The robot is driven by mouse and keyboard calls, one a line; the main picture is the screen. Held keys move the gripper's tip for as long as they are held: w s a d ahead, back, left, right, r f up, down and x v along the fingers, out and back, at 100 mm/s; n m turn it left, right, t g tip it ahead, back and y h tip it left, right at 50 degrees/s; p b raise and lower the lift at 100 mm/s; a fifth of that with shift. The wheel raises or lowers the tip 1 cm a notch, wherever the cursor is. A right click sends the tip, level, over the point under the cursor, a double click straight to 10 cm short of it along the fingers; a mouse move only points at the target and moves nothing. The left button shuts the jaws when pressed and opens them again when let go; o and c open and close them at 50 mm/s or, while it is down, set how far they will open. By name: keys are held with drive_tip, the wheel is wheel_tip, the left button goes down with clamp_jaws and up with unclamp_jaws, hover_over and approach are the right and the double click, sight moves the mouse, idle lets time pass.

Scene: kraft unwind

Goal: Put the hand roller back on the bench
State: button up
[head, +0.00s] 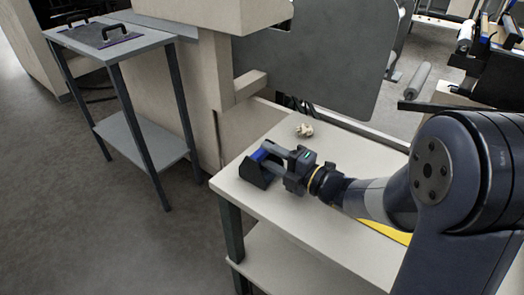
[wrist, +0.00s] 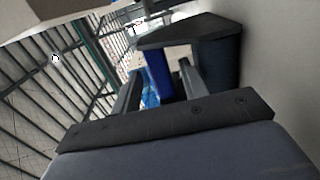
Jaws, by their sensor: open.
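A dark, angular piece with a blue bar (head: 258,154), which looks like the hand roller, is on the pale bench (head: 318,190) near its left end. In the wrist view its blue bar (wrist: 158,74) stands beside a dark body (wrist: 210,45). My gripper (head: 266,160) is low over the bench and reaches left to this piece. Its fingers (wrist: 158,88) are apart, with the blue bar showing between or just beyond their tips. I cannot tell whether they touch it. My gripper partly hides the piece in the head view.
A crumpled pale lump (head: 304,130) lies on the bench behind my gripper. A yellow strip (head: 386,231) lies under my arm. A grey side table (head: 150,42) with a handled dark plate (head: 100,36) stands at left. A large grey panel (head: 320,65) rises behind the bench.

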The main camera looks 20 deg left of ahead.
drive_tip(key=v, duration=0.8)
drive_tip(key=shift+s+d+r, duration=0.1)
drive_tip(key=shift+s+d, duration=0.05)
drive_tip(key=shift+d, duration=0.2)
